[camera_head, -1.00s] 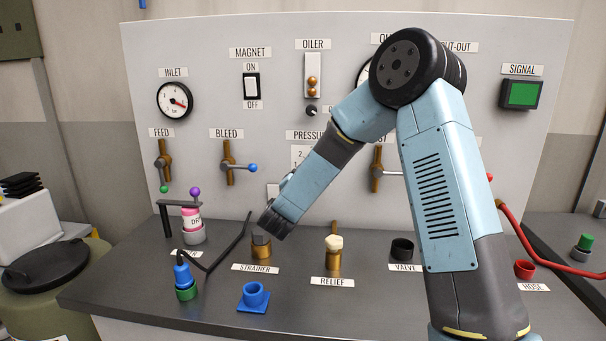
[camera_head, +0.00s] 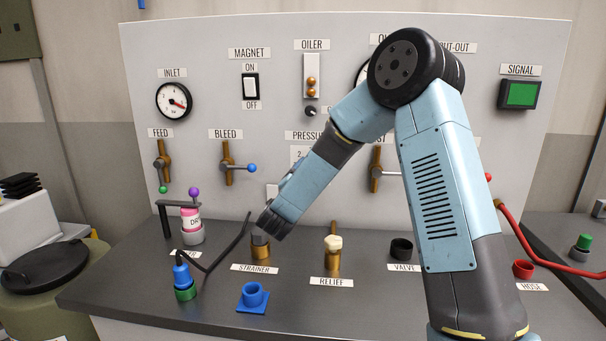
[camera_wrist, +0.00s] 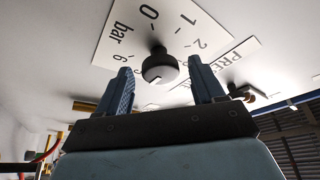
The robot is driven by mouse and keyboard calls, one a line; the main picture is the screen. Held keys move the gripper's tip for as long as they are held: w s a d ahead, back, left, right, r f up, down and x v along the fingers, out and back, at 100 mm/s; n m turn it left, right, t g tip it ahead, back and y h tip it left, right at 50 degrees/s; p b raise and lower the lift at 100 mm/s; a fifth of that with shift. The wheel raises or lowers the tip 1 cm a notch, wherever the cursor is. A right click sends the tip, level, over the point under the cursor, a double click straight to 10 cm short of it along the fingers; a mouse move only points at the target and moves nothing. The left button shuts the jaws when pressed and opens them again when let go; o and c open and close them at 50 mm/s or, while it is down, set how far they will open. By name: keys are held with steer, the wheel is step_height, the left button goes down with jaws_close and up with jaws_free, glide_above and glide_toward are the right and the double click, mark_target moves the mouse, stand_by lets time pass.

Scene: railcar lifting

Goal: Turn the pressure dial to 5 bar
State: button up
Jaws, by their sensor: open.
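The pressure dial's round black knob (camera_wrist: 160,67) stands out from its white scale plate (camera_wrist: 118,42) in the wrist view. My gripper (camera_wrist: 161,72) is open, one blue finger on each side of the knob in the picture, with visible gaps. I cannot tell whether the tips reach its depth. In the head view my arm hides the knob and fingers; only an edge of the plate (camera_head: 299,153) shows.
The bleed valve (camera_head: 228,166) is left of the dial, and another lever valve (camera_head: 376,172) is to its right. The strainer (camera_head: 261,248), relief valve (camera_head: 333,257) and blue socket (camera_head: 253,297) stand on the bench below. A black bent rod (camera_head: 230,243) rises near my wrist.

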steer(key=v, duration=1.3)
steer(key=shift+s+a+f, duration=0.2)
steer(key=shift+r, duration=0.1)
steer(key=w+d+r+n+y, duration=0.2)
steer(key=w+r+n+y, duration=0.1)
steer(key=r+n+y, duration=0.4)
steer(key=s+d+r+n+g+y, duration=0.3)
steer(key=s+r+n+g+y, duration=0.1)
steer(key=y, duration=0.1)
steer(key=s+d+n+g, duration=0.1)
steer(key=s+d+g, duration=0.2)
steer(key=s, duration=0.6)
steer(key=s+d+f+n+g+h, duration=0.1)
steer(key=s+d+g, duration=0.2)
steer(key=s+d, duration=0.5)
steer(key=s+d+n+g+h, duration=0.1)
steer(key=s+d, duration=0.4)
steer(key=s, duration=0.7)
steer(key=shift+s+d+f+n+g, duration=0.2)
steer(key=shift+n+g, duration=0.3)
steer(key=shift+g, duration=0.6)
